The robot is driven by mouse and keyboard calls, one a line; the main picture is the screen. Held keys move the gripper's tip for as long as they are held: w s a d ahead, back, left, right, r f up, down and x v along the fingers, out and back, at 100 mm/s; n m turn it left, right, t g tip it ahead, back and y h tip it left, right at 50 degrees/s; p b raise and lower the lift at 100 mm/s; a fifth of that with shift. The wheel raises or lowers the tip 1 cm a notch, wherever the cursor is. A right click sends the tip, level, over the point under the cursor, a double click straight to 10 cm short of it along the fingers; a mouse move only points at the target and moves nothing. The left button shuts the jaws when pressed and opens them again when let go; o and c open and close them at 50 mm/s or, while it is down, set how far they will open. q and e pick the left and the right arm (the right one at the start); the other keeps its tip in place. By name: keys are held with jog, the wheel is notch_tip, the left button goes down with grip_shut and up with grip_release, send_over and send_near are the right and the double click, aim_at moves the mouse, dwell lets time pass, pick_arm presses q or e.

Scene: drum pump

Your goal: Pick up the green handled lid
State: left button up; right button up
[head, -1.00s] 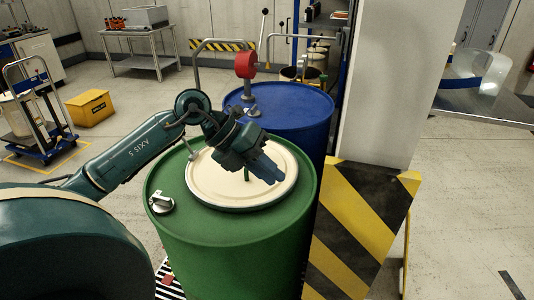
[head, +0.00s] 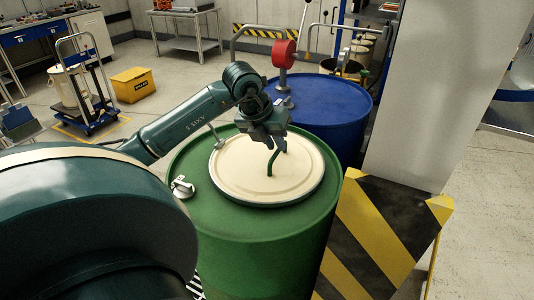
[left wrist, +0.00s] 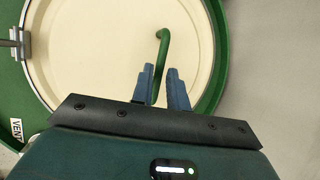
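The round cream lid (head: 240,183) lies on top of the green drum (head: 265,240). Its curved green handle (head: 271,165) stands near the middle of the lid. My left gripper (head: 276,146) points down over the lid, right at the handle. In the left wrist view the two blue fingers of the left gripper (left wrist: 160,72) are apart, and the green handle (left wrist: 162,45) runs from beyond the fingertips back into the gap between them. I cannot tell whether a finger touches the handle. The cream lid (left wrist: 95,50) fills much of that view. My right gripper is not in view.
A blue drum (head: 335,125) with a red-headed pump (head: 284,54) stands close behind the green drum. A pillar (head: 415,100) with a yellow-black striped guard (head: 385,235) stands to the right. A silver vent fitting (head: 182,187) sits on the green drum's rim.

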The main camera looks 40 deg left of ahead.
aim_at(278, 151)
pick_arm(q)
jog(key=shift+p+x, duration=0.3)
jog(key=shift+x, duration=1.7)
jog(key=shift+s, duration=0.1)
jog(key=shift+c, duration=0.5)
grip_shut()
